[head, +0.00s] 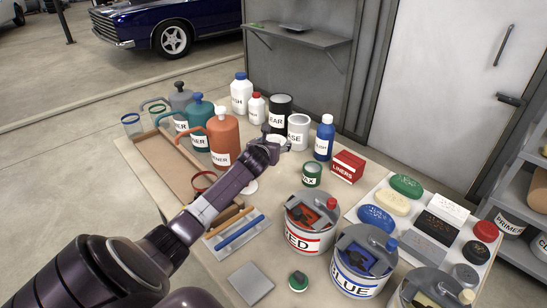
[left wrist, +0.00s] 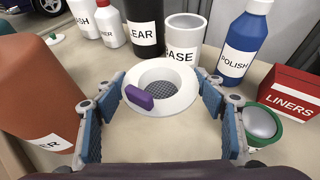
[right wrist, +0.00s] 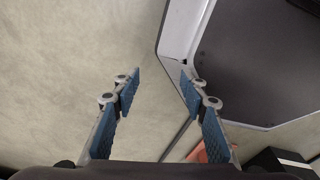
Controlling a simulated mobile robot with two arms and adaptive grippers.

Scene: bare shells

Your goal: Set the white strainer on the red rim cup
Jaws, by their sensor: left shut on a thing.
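The white strainer (left wrist: 180,98) is a wide white ring with a grey mesh middle and a purple tab. My left gripper (left wrist: 160,88) has its fingers on either side of the rim and is shut on it. In the head view the left gripper (head: 272,148) is in front of the white BASE container, with the strainer (head: 277,138) partly hidden behind it. The red rim cup (head: 203,180) stands to the left of my left forearm, which hides part of it. My right gripper (right wrist: 160,82) is open and empty, away from the table.
An orange bottle (head: 223,140) stands left of the left gripper. Blue and green rim cups stand at the far left. RED and BLUE cans fill the front.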

